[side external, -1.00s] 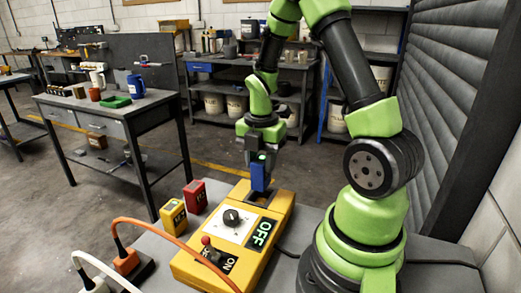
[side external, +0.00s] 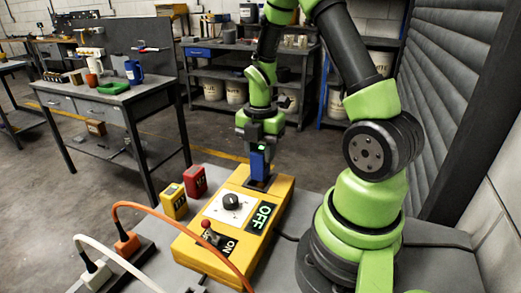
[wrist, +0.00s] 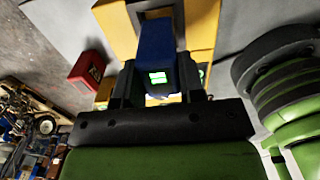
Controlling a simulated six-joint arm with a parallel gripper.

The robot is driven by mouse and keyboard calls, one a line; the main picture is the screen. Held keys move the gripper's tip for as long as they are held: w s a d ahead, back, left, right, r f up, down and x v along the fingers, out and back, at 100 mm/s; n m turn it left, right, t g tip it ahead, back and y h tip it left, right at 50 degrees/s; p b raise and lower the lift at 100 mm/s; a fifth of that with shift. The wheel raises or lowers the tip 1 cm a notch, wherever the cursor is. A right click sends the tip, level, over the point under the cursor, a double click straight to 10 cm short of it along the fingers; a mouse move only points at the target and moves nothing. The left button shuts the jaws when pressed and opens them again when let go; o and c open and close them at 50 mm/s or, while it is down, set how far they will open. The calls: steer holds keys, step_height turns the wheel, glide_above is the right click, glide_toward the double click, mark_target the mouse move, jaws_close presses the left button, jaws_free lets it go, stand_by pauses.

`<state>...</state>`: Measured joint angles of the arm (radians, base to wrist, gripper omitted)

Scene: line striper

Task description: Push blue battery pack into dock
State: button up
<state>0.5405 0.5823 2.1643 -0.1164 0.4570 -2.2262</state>
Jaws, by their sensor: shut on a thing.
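The blue battery pack (side external: 258,164) stands upright at the back end of the yellow line striper box (side external: 275,215). My gripper (side external: 260,145) is shut on the upper part of the pack from above. The pack's lower end is at the dark dock opening (side external: 262,182); I cannot tell how deep it sits. In the wrist view, the blue pack (wrist: 157,55) is between my two fingers (wrist: 158,85), with a lit green display on it. The yellow box (wrist: 200,25) lies beyond it.
A red battery pack (side external: 195,181) and a yellow one (side external: 174,201) stand left of the box. The box carries a black knob (side external: 232,202), a red-tipped lever (side external: 207,227) and a lit OFF sign (side external: 263,218). Orange (side external: 150,206) and white cables run at the front left.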

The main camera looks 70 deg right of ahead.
mark_target(260, 165)
steer(key=shift+f, duration=2)
stand_by(0.8)
steer(key=o, duration=1.3)
steer(key=shift+r, duration=3.45)
